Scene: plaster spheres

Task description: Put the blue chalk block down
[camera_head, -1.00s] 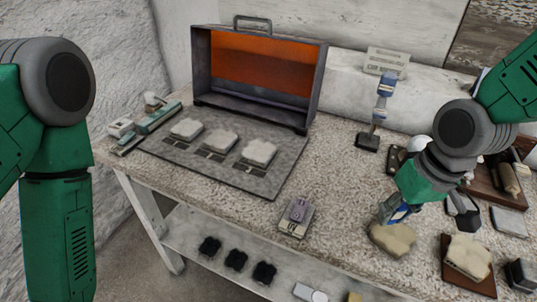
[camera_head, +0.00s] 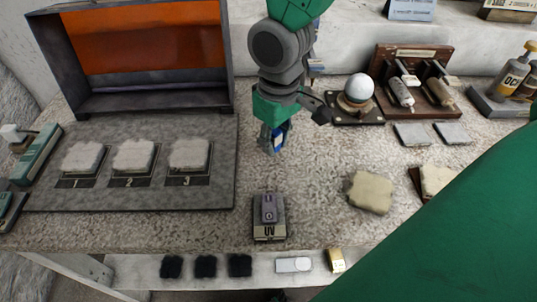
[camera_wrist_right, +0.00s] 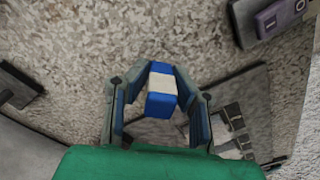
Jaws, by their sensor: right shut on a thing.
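My right gripper (camera_head: 273,142) is shut on the blue chalk block (camera_head: 279,138), over the speckled worktop between the grey mat and the white sphere. In the right wrist view the blue chalk block (camera_wrist_right: 161,92) has a white band and sits between the two fingers (camera_wrist_right: 160,105). Speckled worktop shows beyond it. I cannot tell how high the block is above the surface. My left gripper is not in view.
A grey mat (camera_head: 220,190) with three numbered plaster pieces lies left, before an orange-backed box (camera_head: 145,45). A UV device (camera_head: 268,230) stands at the front edge. A cream block (camera_head: 370,192) lies to the right. A white sphere (camera_head: 360,87) sits on a stand.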

